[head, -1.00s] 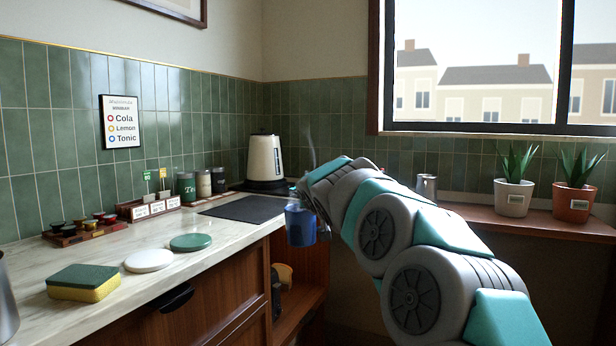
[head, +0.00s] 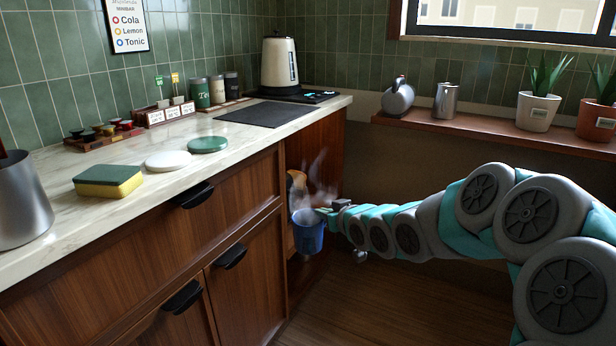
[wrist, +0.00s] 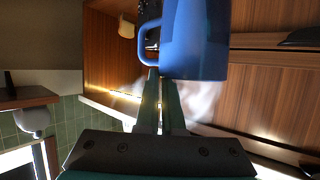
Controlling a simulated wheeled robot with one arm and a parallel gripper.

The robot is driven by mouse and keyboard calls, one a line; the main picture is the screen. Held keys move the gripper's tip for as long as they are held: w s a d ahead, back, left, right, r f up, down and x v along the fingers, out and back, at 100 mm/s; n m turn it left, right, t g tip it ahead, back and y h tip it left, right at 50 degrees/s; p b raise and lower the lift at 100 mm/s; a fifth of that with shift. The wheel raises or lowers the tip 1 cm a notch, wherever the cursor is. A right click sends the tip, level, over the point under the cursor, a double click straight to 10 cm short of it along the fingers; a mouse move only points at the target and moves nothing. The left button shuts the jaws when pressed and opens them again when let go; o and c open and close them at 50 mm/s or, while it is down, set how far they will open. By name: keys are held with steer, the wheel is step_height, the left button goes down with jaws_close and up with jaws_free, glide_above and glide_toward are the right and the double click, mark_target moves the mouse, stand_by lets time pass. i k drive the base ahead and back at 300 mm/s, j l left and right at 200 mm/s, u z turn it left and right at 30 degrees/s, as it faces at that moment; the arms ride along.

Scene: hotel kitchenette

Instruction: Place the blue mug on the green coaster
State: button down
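The blue mug (head: 307,236) hangs in the air beside the wooden cabinet, below counter height and roughly upright, with steam rising from it. My gripper (head: 328,211) is at its right side. In the wrist view the two fingers (wrist: 160,85) are closed on the mug's handle, and the blue body (wrist: 200,40) shows at the top. The mug's contents are hidden. The green coaster (head: 208,144) lies empty on the counter, up and left of the mug, well apart from it.
On the marble counter (head: 50,222) are a white coaster (head: 168,161), a sponge (head: 107,180), a dark mat (head: 262,112), a kettle (head: 279,65) and several canisters. The cabinet's edge and open shelf are close to the mug. Potted plants stand on the right ledge (head: 490,130).

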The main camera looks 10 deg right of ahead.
mark_target(212, 140)
steer(key=i+l, duration=0.1)
steer(key=l, duration=1.6)
steer(key=l+u, duration=0.5)
steer(key=k+l+u, duration=0.1)
steer(key=l+u, duration=0.25)
steer(key=u, duration=0.45)
